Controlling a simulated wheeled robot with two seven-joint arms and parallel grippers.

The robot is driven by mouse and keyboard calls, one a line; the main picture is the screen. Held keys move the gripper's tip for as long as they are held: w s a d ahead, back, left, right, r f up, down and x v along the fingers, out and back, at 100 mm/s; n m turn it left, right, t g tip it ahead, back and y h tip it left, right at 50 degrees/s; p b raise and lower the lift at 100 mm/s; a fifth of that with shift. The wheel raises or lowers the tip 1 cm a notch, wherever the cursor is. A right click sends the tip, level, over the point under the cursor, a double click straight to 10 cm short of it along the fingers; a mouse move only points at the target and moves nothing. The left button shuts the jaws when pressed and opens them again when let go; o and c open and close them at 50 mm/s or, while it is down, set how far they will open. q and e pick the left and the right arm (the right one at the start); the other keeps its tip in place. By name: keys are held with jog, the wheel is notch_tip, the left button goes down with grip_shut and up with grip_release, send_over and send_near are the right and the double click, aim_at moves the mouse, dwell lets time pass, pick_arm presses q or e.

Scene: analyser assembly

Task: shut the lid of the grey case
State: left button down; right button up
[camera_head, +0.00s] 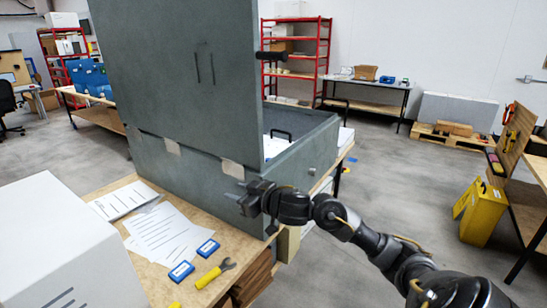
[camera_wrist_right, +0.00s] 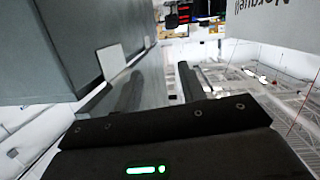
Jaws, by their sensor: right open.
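The grey case (camera_head: 185,182) stands on a wooden-topped table, and its lid (camera_head: 170,65) is open and upright. Pale hinge plates (camera_head: 232,169) join lid and body on the side facing me. A black handle (camera_head: 270,55) sticks out from the lid's right edge. Part of the case's inside shows to the right of the lid; the rest is hidden behind it. My right gripper (camera_head: 243,196) is open, near the case's lower right front corner, below the hinge plate; I cannot tell if it touches. Its fingers show in the wrist view (camera_wrist_right: 158,88), beside a grey case surface (camera_wrist_right: 90,25). My left gripper is not in view.
On the table (camera_head: 190,240) lie paper sheets (camera_head: 160,232), two blue boxes (camera_head: 182,271) and a yellow tool (camera_head: 215,272). A white box (camera_head: 65,250) stands at the near left. A yellow container (camera_head: 483,212) stands on the floor at right.

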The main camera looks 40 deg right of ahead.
aim_at(278, 56)
jog(key=s+d+r+n+t+y, duration=0.1)
jog(key=s+d+r, duration=0.15)
jog(key=r, duration=0.85)
jog(key=s+d+r+t+y, duration=0.1)
jog(key=d+r, duration=0.2)
jog(key=r, duration=0.9)
jog(key=s+d+r+m, duration=0.3)
jog(key=s+d+r, duration=0.65)
jog(key=r, duration=0.35)
jog(key=p+x, duration=0.1)
jog(key=x, duration=0.2)
jog(key=p+x, duration=0.2)
jog(key=x, duration=0.1)
jog(key=p+x, duration=0.1)
jog(key=x, duration=0.3)
jog(key=shift+a, duration=0.35)
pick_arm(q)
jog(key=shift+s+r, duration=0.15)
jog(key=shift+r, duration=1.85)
pick_arm(e)
jog(key=shift+w+a+f, duration=0.15)
jog(key=shift+w, duration=0.35)
grip_shut()
